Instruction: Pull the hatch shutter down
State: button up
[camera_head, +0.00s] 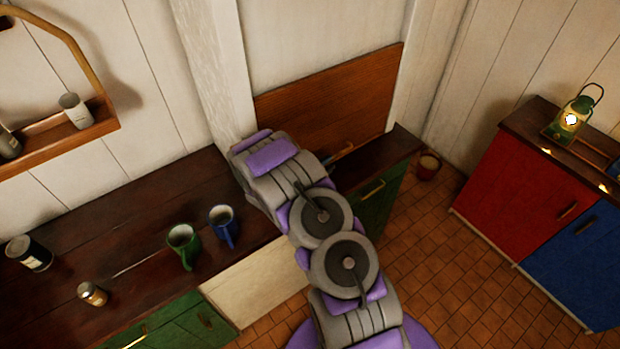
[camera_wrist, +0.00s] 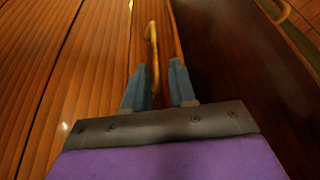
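The hatch shutter (camera_head: 335,92) is a brown wooden panel between white posts, with white wall above it. Its lower part comes down close to the dark counter; my arm hides some of it. In the wrist view its planked face (camera_wrist: 95,65) fills the left. A brass handle (camera_wrist: 153,45) stands near its lower edge and also shows past my arm in the head view (camera_head: 343,151). My gripper (camera_wrist: 160,75) is open, its two blue-grey fingers apart, with the handle's near end between them, close to the left finger. Contact cannot be told.
The dark counter (camera_head: 70,232) holds a green mug (camera_head: 183,246), a blue mug (camera_head: 222,226), a dark can (camera_head: 30,252) and a small jar (camera_head: 92,293). A red cabinet (camera_head: 525,190) with a lantern (camera_head: 571,118) stands right.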

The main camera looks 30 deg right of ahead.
jog(key=p+v, duration=0.1)
jog(key=v, duration=1)
jog(key=shift+a, duration=0.2)
jog(key=shift+s, duration=0.1)
